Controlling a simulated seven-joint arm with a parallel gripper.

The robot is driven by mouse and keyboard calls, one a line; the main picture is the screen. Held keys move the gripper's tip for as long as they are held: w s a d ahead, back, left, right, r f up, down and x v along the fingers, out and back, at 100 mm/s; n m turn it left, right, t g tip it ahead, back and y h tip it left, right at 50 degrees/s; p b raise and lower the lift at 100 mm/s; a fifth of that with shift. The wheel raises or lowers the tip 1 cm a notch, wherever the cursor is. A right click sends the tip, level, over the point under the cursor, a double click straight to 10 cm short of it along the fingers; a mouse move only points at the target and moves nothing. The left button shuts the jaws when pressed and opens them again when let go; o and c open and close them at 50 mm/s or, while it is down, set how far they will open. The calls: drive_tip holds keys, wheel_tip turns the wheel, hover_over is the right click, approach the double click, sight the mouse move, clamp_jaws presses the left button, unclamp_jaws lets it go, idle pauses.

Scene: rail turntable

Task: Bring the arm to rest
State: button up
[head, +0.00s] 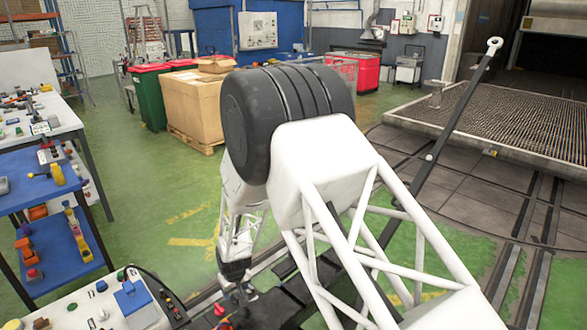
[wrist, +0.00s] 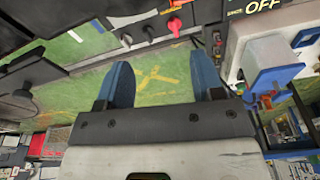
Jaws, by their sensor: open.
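My gripper (wrist: 162,80) shows in the wrist view with its two blue fingers spread apart and nothing between them. Green floor with yellow marks shows through the gap. In the head view my white lattice arm and its black joint fill the middle, and the arm's far end hangs low over the dark equipment near the bottom. The fingers are too small to make out there. A red handle (wrist: 175,26) lies beyond the fingers in the wrist view, apart from them.
A control panel (head: 85,312) with a blue box (head: 132,297) stands at the lower left, near my arm's end. A blue cart (head: 60,235) and a cardboard box (head: 192,105) stand farther off. A long dark lever (head: 455,105) rises at right. Green floor at left centre is clear.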

drive_tip(key=s+d+r+m, duration=0.1)
drive_tip(key=s+d+r, duration=0.2)
drive_tip(key=d+r, duration=0.55)
drive_tip(key=s+d+r+m, duration=0.1)
drive_tip(key=s+d+r, duration=0.35)
drive_tip(key=r, duration=0.75)
drive_tip(key=s+d+r+m, duration=0.1)
drive_tip(key=d+r+m, duration=0.1)
drive_tip(key=d+r, duration=0.8)
drive_tip(key=s+d+r+m, duration=0.1)
drive_tip(key=s+d+r, duration=0.3)
drive_tip(key=s, duration=0.5)
drive_tip(key=s+d+r+m+h, duration=0.1)
drive_tip(key=s+d+r, duration=0.3)
drive_tip(key=s, duration=0.5)
drive_tip(key=s+d+r+m+t, duration=0.1)
drive_tip(key=s+d+r, duration=0.4)
drive_tip(key=s, duration=0.5)
drive_tip(key=shift+d+m, duration=0.3)
drive_tip(key=shift+d, duration=0.9)
